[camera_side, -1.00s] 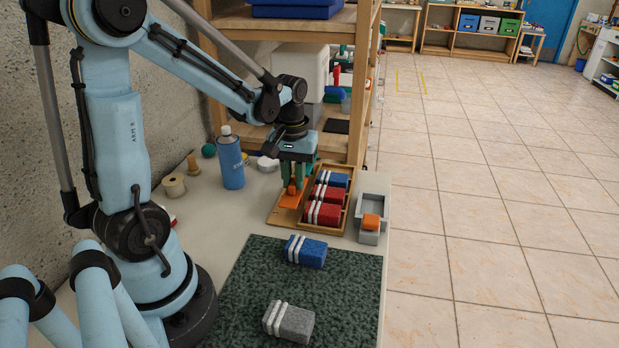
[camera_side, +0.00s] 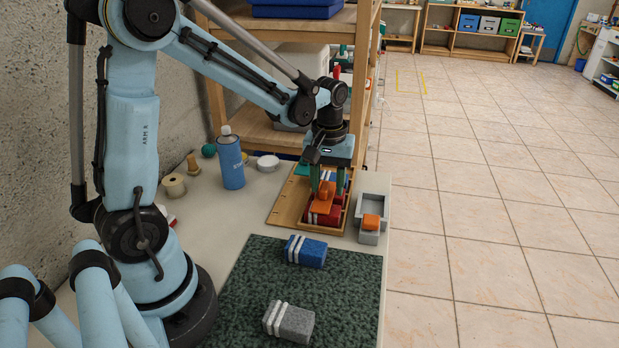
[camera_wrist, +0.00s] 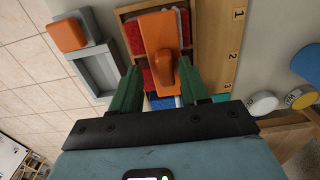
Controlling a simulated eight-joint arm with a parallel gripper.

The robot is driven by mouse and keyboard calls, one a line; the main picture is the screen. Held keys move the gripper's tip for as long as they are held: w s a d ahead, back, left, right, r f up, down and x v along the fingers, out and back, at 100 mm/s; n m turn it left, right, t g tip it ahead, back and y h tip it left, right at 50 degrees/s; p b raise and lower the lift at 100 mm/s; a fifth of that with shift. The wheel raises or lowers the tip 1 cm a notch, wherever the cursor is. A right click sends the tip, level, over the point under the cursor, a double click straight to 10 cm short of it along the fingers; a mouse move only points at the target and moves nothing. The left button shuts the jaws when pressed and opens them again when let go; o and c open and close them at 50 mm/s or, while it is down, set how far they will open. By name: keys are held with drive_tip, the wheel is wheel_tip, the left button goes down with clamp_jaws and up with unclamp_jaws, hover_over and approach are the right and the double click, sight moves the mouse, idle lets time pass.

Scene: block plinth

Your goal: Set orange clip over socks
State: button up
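My gripper (camera_side: 327,190) is shut on the orange clip (camera_side: 323,198) and holds it above the wooden tray (camera_side: 347,213). In the wrist view the clip (camera_wrist: 158,42) lies between the green fingertips (camera_wrist: 162,72), with its raised ridge towards me. The tray holds folded socks with white bands: red socks (camera_side: 319,218) at the near end, and others partly hidden behind the clip and fingers. In the wrist view red (camera_wrist: 133,35) shows beside the clip and blue (camera_wrist: 160,102) below it. I cannot tell whether the clip touches the socks.
A numbered wooden strip (camera_wrist: 231,40) runs along the tray. A grey holder (camera_side: 373,185) with an orange block (camera_side: 371,222) stands right of it. Blue socks (camera_side: 306,251) and grey socks (camera_side: 289,321) lie on the green mat (camera_side: 345,290). A blue can (camera_side: 231,163) stands left.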

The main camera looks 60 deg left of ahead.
sight(326, 189)
wheel_tip(326, 189, up, 12)
idle(0.9)
drive_tip(key=s+d+f+m+t, duration=0.4)
drive_tip(key=s+d+m+t, duration=0.3)
drive_tip(key=m, duration=0.2)
drive_tip(key=shift+s+d, duration=0.25)
drive_tip(key=shift+s, duration=0.05)
